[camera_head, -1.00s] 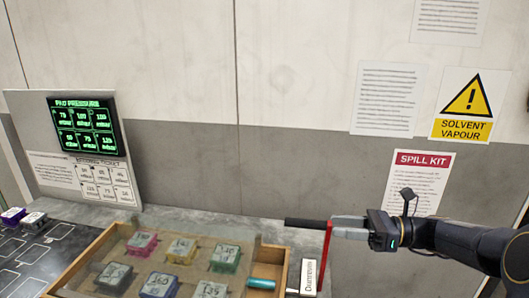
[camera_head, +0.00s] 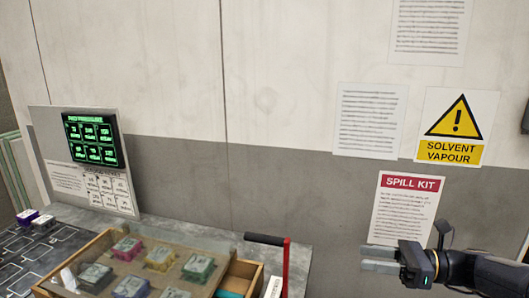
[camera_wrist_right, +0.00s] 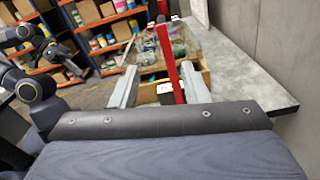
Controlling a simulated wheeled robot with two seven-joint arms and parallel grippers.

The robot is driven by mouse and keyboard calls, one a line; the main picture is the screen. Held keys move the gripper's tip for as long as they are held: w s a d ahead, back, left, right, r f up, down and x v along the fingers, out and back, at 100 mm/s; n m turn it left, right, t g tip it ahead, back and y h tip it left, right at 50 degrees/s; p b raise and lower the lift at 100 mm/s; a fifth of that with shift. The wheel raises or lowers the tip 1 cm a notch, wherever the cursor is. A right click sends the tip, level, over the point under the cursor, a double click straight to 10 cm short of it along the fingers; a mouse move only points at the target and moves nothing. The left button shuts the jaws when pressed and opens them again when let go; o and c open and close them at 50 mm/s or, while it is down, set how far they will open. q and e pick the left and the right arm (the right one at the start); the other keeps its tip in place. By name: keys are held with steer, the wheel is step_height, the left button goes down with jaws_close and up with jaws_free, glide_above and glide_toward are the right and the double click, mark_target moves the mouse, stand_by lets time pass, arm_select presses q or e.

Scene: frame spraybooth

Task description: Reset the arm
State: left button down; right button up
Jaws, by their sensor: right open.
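My right gripper (camera_head: 364,259) is at the lower right of the head view, in front of the grey wall band, with its fingers pointing left. Its jaws are open and empty. A red lever (camera_head: 286,268) with a black handle (camera_head: 263,239) stands left of the fingertips, with a clear gap between. In the right wrist view the open fingers (camera_wrist_right: 157,88) show on both sides of the red lever (camera_wrist_right: 169,62), which stands ahead of them. My left gripper does not show in the head view.
A wooden tray (camera_head: 249,268) with several coloured labelled blocks stands left of the lever on the grey worktop (camera_head: 215,228). A pressure display (camera_head: 92,140) stands behind. The wall behind the right gripper carries a spill kit notice (camera_head: 405,210). Shelves (camera_wrist_right: 97,40) show in the wrist view.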

steer(key=s+a+f+n+g+h, duration=0.1)
steer(key=s+a+n+h, duration=0.25)
steer(key=s, duration=0.25)
steer(key=s+a+n+g+h, duration=0.1)
steer(key=s+a+n+h, duration=0.1)
steer(key=s+n, duration=0.4)
steer(key=s+d+f+n+t+h, duration=0.2)
steer(key=s+f+n+h, duration=0.6)
steer(key=s+n, duration=0.4)
steer(key=shift+s+f+t, duration=0.2)
steer(key=shift+f+t, duration=0.05)
steer(key=shift+t, duration=0.15)
